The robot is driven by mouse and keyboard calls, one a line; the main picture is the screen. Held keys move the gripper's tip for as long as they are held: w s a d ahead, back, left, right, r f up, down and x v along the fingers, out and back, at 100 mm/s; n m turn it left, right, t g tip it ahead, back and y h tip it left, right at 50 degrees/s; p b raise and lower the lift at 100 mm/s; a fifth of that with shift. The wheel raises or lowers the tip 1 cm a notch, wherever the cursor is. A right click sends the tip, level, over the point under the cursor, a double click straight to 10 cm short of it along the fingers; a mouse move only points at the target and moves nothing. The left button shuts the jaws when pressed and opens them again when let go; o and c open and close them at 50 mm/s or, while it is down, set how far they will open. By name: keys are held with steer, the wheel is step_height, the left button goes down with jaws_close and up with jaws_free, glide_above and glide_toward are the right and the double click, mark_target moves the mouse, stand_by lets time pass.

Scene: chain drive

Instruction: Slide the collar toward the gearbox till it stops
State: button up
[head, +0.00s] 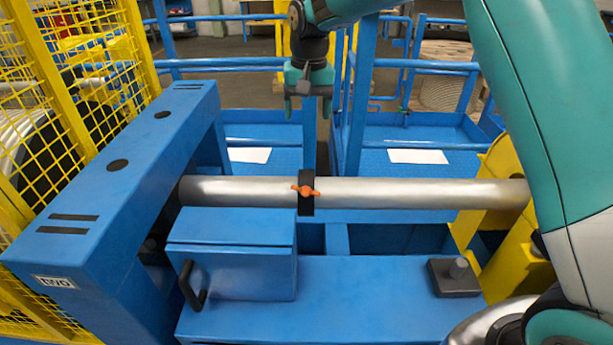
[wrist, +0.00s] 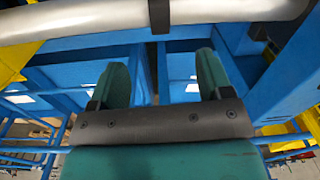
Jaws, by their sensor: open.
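The collar (head: 306,200) is a black ring with an orange wing-shaped lever, around a bare silver shaft (head: 410,193) near its middle. In the wrist view the collar (wrist: 159,15) shows as a black band at the top edge; its lever is not visible there. The shaft runs from a long blue housing (head: 125,160) at left to a yellow support (head: 505,160) at right. No readable label marks either one as the gearbox. My gripper (head: 307,108) hangs above and behind the collar, apart from it. In the wrist view my gripper (wrist: 162,68) has its fingers spread with nothing between them.
A blue box (head: 232,270) with a black handle (head: 190,285) stands in front of the shaft's left part. A dark block with a knob (head: 455,275) sits at front right. Yellow mesh fencing (head: 75,60) closes the left. Blue rails (head: 220,65) stand behind.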

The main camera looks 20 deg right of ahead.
mark_target(306, 175)
steer(key=shift+m, duration=0.7)
steer(key=w+f, duration=0.1)
steer(key=f, duration=0.5)
steer(key=w+f+p, duration=0.1)
steer(key=f, duration=0.6)
steer(key=w+f+p, duration=0.1)
steer(key=f, duration=0.6)
steer(key=shift+w+d, duration=0.15)
steer(key=shift+d, duration=0.25)
steer(key=shift+c, duration=0.4)
